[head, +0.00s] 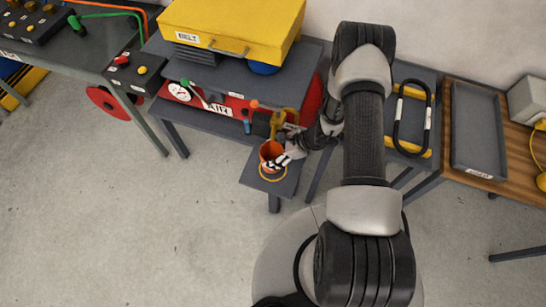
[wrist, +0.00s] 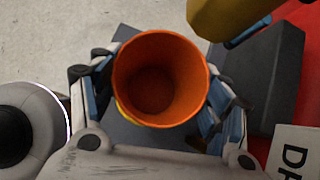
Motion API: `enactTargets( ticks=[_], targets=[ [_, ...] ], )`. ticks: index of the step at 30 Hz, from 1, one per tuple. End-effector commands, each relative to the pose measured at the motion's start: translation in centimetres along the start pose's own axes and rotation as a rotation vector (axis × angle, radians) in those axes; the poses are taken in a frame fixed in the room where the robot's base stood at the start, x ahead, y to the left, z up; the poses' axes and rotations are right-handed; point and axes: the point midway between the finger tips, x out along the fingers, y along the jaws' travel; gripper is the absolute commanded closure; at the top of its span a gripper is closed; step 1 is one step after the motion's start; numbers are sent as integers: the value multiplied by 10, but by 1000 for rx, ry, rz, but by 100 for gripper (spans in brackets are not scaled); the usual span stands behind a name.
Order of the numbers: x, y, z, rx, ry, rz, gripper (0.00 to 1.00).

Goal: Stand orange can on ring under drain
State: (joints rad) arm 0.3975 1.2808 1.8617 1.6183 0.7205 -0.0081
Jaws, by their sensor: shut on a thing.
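The orange can (head: 271,151) is an open, empty cup, upright at the small low grey stand. My gripper (head: 279,160) is shut on it from the right. In the wrist view the can (wrist: 160,80) sits between the two blue-padded fingers (wrist: 162,95), its mouth towards the camera. A yellow ring (head: 272,178) lies on the stand (head: 288,187) just below the can in the head view; the can hides part of it. I cannot tell whether the can touches the ring. The yellow drain (head: 289,117) is behind and above the can, and a yellow part shows at top right in the wrist view (wrist: 225,15).
A red machine (head: 232,106) with a gauge stands behind, under a grey shelf with a yellow box (head: 232,28). A red wall and a label (wrist: 294,152) are close on the right in the wrist view. The floor (head: 130,220) at left is clear.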

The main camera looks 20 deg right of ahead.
Motion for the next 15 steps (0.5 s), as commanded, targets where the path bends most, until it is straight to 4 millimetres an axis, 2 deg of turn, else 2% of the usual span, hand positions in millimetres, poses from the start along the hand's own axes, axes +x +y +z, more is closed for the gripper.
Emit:
enactTargets(
  ticks=[1, 4, 15],
  targets=[
    [11, 3, -9, 3, 0, 6, 76],
    [20, 3, -17, 3, 0, 5, 76],
    [22, 3, -19, 1, 0, 4, 76]
  ],
)
